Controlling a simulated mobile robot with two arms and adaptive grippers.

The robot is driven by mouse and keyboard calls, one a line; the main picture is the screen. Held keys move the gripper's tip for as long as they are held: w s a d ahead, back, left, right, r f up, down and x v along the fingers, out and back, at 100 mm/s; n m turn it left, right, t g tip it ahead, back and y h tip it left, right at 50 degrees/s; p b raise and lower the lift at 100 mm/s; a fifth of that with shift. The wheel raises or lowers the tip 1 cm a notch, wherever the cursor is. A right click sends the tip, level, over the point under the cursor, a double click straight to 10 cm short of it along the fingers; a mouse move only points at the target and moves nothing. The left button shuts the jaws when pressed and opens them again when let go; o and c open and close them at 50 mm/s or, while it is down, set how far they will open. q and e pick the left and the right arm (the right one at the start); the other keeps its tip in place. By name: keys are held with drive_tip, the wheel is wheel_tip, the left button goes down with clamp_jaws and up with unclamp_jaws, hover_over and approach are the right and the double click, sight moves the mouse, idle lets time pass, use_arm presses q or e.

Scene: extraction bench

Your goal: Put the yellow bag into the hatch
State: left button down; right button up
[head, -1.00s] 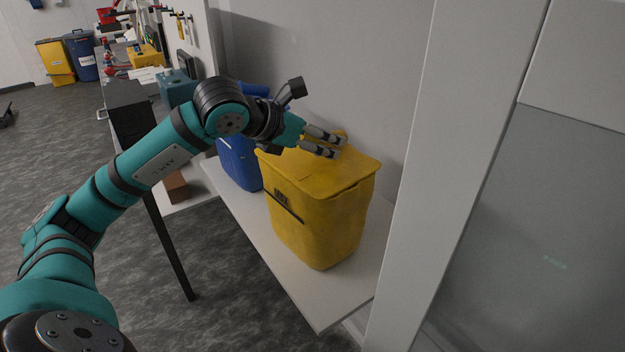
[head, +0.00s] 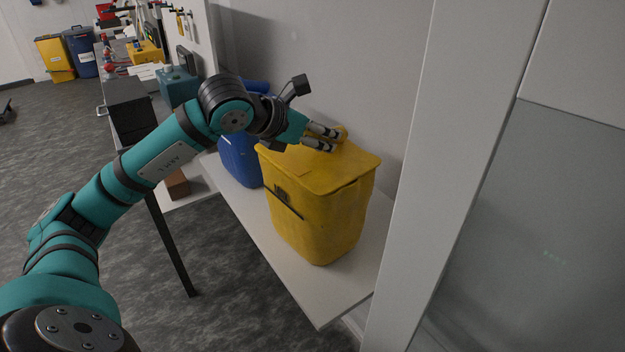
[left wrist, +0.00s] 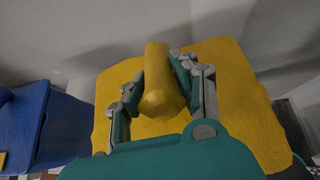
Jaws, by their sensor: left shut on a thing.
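The yellow bag (head: 325,210), a bulky, box-like shape with a dark label, stands upright on a white shelf (head: 320,308). My left gripper (head: 328,138) is at its top. In the left wrist view, the two fingers of the left gripper (left wrist: 160,95) are shut on the raised yellow grip at the top of the yellow bag (left wrist: 235,95). Whether the bag's base touches the shelf is hard to tell. My right gripper is not in view. I cannot make out the hatch for certain; a grey glassy panel (head: 545,230) fills the right side.
A blue bag (head: 240,160) stands just behind and left of the yellow one; it also shows in the left wrist view (left wrist: 45,125). A white upright post (head: 440,180) rises close on the right. A cluttered bench (head: 125,85) and bins (head: 55,60) lie further back.

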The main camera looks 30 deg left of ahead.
use_arm(q)
drive_tip(key=shift+r, duration=0.2)
drive_tip(key=shift+a+r, duration=0.1)
drive_tip(key=shift+r, duration=0.1)
drive_tip(key=shift+r+p, duration=0.9)
drive_tip(key=shift+r, duration=0.3)
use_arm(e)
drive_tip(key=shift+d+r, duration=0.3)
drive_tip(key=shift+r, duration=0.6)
use_arm(q)
drive_tip(key=shift+r, duration=0.1)
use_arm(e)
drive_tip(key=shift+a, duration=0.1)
